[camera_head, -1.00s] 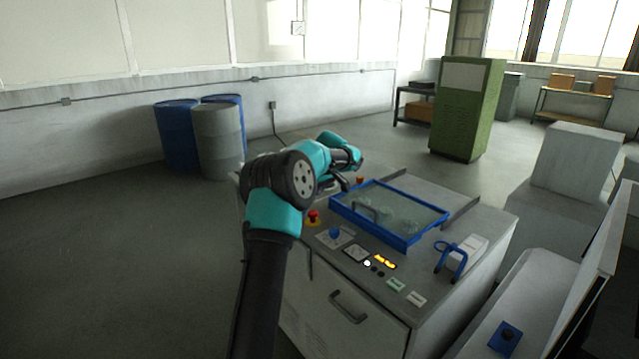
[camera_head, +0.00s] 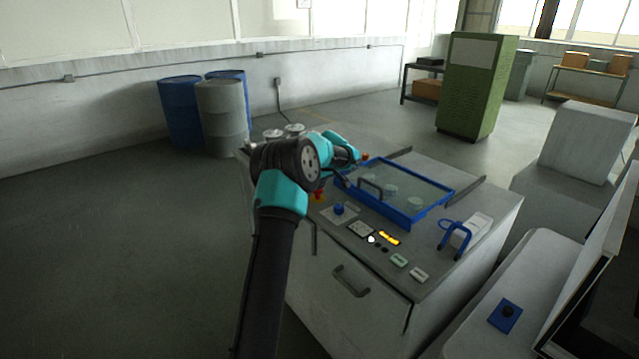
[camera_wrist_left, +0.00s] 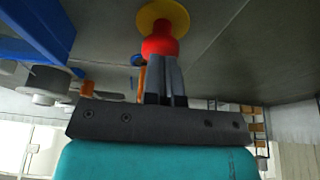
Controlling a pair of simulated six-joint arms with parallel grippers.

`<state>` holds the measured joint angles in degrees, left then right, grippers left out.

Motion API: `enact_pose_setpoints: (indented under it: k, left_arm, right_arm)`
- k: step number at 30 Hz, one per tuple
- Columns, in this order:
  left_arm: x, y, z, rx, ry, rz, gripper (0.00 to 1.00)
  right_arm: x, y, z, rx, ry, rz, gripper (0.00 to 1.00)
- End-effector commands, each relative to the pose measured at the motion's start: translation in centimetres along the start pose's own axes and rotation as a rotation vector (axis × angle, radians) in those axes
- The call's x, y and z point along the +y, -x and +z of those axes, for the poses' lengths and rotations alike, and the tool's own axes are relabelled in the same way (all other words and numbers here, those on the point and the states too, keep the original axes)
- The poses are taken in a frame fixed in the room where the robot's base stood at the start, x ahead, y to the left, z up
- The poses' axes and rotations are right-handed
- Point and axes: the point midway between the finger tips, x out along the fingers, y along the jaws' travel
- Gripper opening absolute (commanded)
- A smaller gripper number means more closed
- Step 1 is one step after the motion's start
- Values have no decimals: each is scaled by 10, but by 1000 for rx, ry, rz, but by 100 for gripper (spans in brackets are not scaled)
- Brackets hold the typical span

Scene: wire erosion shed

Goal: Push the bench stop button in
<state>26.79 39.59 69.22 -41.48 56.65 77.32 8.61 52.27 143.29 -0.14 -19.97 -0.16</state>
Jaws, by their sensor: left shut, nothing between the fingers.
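The stop button is a red cap on a yellow ring. It shows at the top of the left wrist view (camera_wrist_left: 160,42) and in the head view (camera_head: 319,195), where my left arm partly covers it. It sits on the grey bench top (camera_head: 462,206) near the front left. My left gripper (camera_wrist_left: 165,62) is shut and empty. Its fingertips point at the red cap and overlap its edge in the wrist view; I cannot tell whether they touch it. In the head view my wrist largely hides the fingers. My right gripper is not in view.
A blue-framed clear lid (camera_head: 408,222) with a handle lies right of the button. A blue knob (camera_head: 338,208), lit panel (camera_head: 389,238) and blue clamp-like piece (camera_head: 455,238) are on the bench. Drums (camera_head: 222,117) stand behind left. The left floor is clear.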

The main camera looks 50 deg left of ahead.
Motion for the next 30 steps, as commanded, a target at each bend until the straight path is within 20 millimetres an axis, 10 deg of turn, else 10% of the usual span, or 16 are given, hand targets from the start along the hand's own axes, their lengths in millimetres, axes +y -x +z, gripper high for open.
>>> enact_pose_setpoints:
  k: [17, 30]
  left_arm:
    - [-2, -24, 8, -6, -1, -6, 0]
    - [-3, 36, -6, 6, 4, 5, 0]
  right_arm:
    - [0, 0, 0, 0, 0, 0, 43]
    - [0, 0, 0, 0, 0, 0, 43]
